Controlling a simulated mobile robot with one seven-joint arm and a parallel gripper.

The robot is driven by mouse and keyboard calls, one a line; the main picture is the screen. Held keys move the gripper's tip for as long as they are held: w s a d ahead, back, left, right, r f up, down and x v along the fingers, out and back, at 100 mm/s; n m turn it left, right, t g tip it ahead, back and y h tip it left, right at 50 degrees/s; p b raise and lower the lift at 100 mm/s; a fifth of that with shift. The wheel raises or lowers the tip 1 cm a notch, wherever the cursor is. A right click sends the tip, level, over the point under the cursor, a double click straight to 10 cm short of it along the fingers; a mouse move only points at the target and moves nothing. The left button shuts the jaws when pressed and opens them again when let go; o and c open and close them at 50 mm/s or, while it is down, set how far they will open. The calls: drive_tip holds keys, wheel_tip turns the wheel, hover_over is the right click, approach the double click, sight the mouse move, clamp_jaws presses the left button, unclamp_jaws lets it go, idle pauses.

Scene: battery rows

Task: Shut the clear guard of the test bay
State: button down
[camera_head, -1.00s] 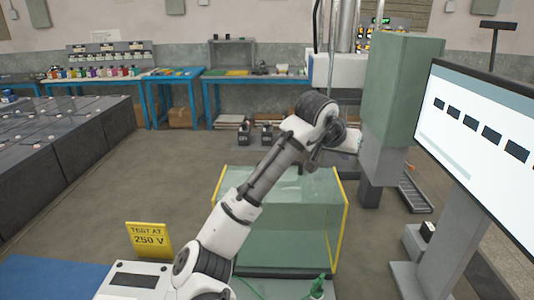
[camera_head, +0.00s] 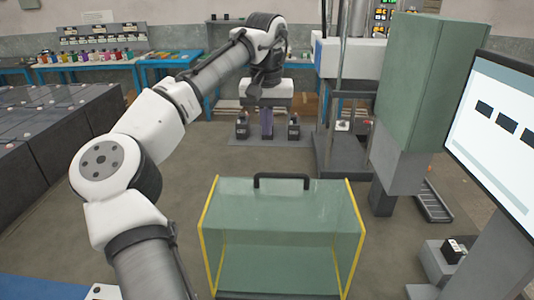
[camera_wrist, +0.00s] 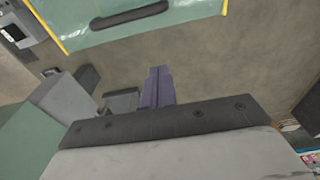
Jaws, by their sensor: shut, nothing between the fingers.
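The clear guard (camera_head: 285,235) is a green-tinted box with yellow edges, in the lower middle of the head view. Its black handle (camera_head: 282,178) stands on its far top edge. Beyond it is a grey plate (camera_head: 265,142) with two dark blocks (camera_head: 242,126), uncovered by the guard. My gripper (camera_head: 266,132) points down on the far side of the guard, seen between the two blocks, its purple fingers shut and empty. In the wrist view the shut fingers (camera_wrist: 157,72) are apart from the handle (camera_wrist: 130,16) and the guard's yellow edge (camera_wrist: 63,46).
A green cabinet (camera_head: 415,75) and a press-like machine (camera_head: 347,100) stand at the right. A screen (camera_head: 500,125) stands at the near right. Dark cabinets (camera_head: 55,140) line the left. Floor is open between these and the guard.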

drive_tip(key=p, duration=0.3)
approach(266, 181)
drive_tip(key=w+f, duration=0.4)
drive_tip(key=f, duration=0.1)
drive_tip(key=s, duration=0.2)
drive_tip(key=shift+s+r+p, duration=0.3)
drive_tip(key=shift+s+r, duration=0.05)
drive_tip(key=shift+s, duration=0.4)
drive_tip(key=shift+s, duration=0.1)
